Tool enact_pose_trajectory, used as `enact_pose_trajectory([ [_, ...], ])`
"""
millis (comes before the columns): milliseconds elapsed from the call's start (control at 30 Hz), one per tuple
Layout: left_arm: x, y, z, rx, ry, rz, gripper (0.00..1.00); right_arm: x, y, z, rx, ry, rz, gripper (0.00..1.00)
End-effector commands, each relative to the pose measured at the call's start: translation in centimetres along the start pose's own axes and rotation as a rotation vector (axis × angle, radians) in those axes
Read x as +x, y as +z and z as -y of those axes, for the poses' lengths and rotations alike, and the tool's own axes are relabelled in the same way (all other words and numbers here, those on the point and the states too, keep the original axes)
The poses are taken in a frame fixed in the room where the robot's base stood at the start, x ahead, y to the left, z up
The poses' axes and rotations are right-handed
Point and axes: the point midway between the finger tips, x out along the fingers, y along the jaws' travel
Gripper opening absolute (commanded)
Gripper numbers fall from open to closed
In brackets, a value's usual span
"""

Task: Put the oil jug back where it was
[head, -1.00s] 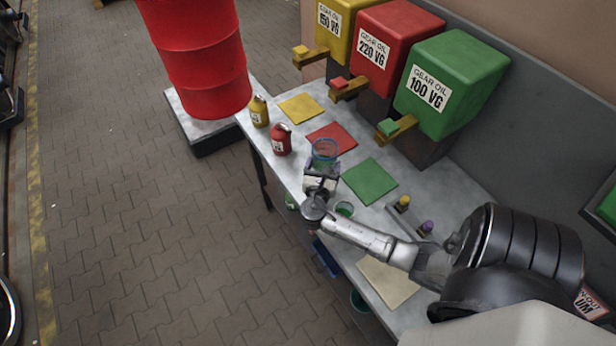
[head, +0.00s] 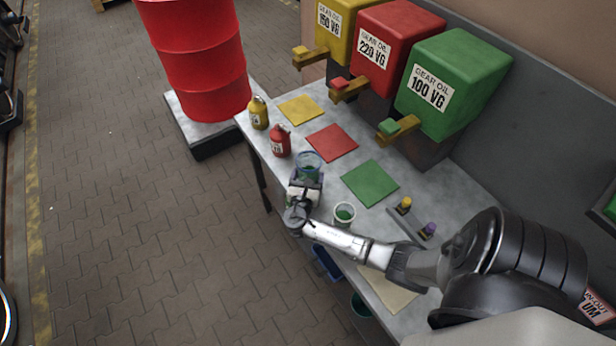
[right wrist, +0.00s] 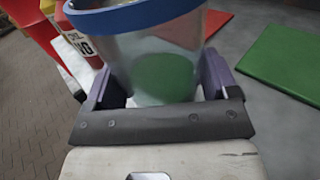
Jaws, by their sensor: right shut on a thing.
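The oil jug (head: 309,168) is a clear vessel with a blue rim, and green shows low inside it. It is upright between the jaws of my right gripper (head: 305,182), just right of the red bottle and near the bench's front edge. The right wrist view shows the jug (right wrist: 155,60) between the purple-grey fingers (right wrist: 158,90); its base is hidden, so I cannot tell whether it touches the bench. My left gripper is not in view.
On the bench (head: 340,183) are a red bottle (head: 280,142), a yellow bottle (head: 258,113), yellow (head: 301,109), red (head: 332,143) and green mats (head: 370,183), and a white cup with green contents (head: 344,214). Oil tanks stand behind. A red drum (head: 200,70) stands left.

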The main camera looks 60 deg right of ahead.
Motion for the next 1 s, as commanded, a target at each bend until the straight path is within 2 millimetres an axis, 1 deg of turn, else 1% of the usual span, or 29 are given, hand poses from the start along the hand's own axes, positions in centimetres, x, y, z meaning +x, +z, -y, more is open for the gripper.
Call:
enact_pose_trajectory([
  [167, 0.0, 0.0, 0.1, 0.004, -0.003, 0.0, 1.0, 0.0, 0.1, 0.0, 0.0, 0.0, 0.001, 0.48],
  [333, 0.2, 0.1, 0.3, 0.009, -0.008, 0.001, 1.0, 0.0, -0.3, 0.0, 0.0, 0.0, 0.001, 0.48],
  [367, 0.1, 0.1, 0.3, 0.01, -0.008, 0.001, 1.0, 0.0, -0.3, 0.0, 0.0, 0.0, 0.0, 0.82],
  [500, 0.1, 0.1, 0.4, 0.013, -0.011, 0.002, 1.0, 0.0, -0.2, 0.0, 0.0, 0.0, 0.0, 0.95],
  [567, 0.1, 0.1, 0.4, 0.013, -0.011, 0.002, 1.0, 0.0, -0.2, 0.0, 0.0, 0.0, 0.0, 1.0],
  [767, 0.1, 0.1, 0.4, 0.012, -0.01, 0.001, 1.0, 0.0, -0.2, 0.0, 0.0, 0.0, 0.0, 1.0],
  [867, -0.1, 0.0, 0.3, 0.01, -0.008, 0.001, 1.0, -0.1, 0.1, 0.0, 0.0, 0.0, -0.001, 1.0],
  [1000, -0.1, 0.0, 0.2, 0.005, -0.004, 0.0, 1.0, -1.9, 0.0, 0.0, 0.0, 0.0, -0.002, 1.0],
])
